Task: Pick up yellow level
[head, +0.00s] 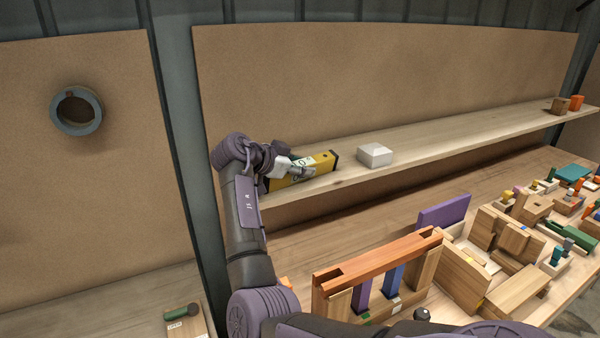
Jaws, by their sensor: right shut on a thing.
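The yellow level (322,160) is at the left end of the long wooden shelf, with a dark end cap and a pale label on its side. My right gripper (303,172) is at the level's near side and shut on it. The gripper and wrist hide part of the level's left half. I cannot tell whether the level touches the shelf or is slightly raised. My left gripper is not in view.
Below, an orange-topped wooden frame (378,262) and several wooden assemblies crowd the bench.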

